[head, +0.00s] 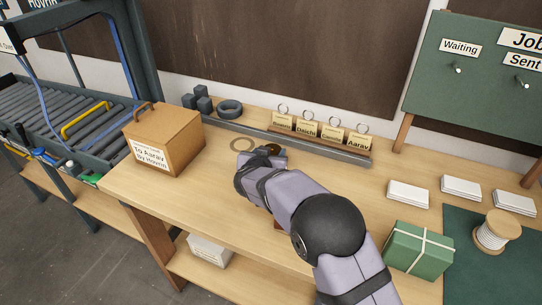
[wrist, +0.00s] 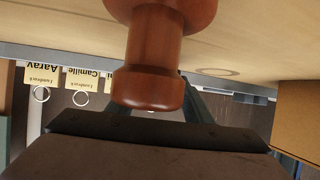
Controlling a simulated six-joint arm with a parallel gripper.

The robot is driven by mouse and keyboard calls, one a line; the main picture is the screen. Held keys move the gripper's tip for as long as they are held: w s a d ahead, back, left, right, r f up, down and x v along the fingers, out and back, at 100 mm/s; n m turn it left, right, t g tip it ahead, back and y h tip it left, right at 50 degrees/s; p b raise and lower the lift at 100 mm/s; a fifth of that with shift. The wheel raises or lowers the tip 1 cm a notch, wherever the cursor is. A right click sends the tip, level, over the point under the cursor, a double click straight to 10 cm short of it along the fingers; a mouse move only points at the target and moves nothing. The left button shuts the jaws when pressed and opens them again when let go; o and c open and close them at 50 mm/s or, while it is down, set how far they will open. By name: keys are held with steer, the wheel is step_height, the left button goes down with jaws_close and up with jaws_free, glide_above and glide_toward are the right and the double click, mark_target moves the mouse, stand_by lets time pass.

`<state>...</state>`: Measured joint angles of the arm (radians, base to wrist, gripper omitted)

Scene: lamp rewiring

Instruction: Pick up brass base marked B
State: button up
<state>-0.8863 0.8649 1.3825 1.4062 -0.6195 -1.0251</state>
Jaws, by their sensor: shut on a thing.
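My gripper (head: 266,153) is over the back middle of the bench, with its tip largely hidden by my own arm in the head view. In the wrist view my gripper (wrist: 155,112) is shut on a reddish-brown turned piece (wrist: 150,85) with a narrow neck and rounded end. It looks like polished wood rather than brass. No letter B shows on it, and I cannot tell whether it is the brass base. No marked brass base is clearly visible.
A flat ring mark (head: 241,144) lies left of my gripper. A cardboard box (head: 178,133) stands at left, with a name-tag rack (head: 318,141) behind. A green parcel (head: 418,250), white card stacks (head: 408,194) and a spool (head: 491,232) are at right.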

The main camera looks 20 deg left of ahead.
step_height(320, 180, up, 8)
steer(key=shift+r+p, duration=0.25)
steer(key=shift+p, duration=0.55)
